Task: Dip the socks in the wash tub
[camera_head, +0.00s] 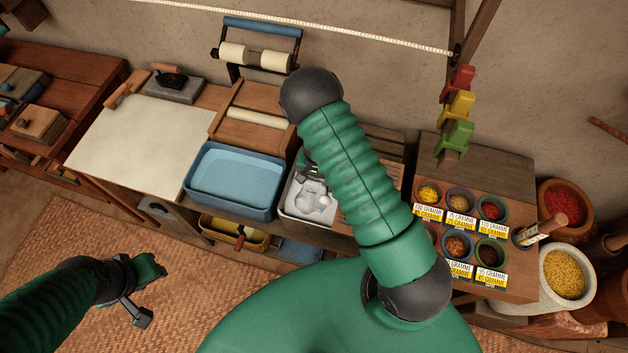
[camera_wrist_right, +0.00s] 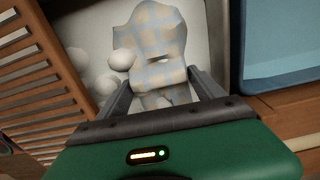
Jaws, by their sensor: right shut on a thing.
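A pale sock with a blue and tan check (camera_wrist_right: 158,45) lies in and above a white tray in the right wrist view. My right gripper (camera_wrist_right: 160,88) is shut on it, with one finger on each side. In the head view my right gripper (camera_head: 309,168) is mostly hidden by my arm, over the white tray (camera_head: 292,214). The blue wash tub (camera_head: 232,212) holds light blue water and stands just left of that tray. Its edge also shows at the right of the right wrist view (camera_wrist_right: 243,70). My left gripper (camera_head: 148,292) is open and empty above the woven mat.
Round white things (camera_wrist_right: 124,60) lie in the tray beside the sock. A slatted wooden rack (camera_wrist_right: 40,85) borders the tray. A roller frame (camera_head: 258,52) stands behind the tub, and spice bowls (camera_head: 458,203) stand at the right.

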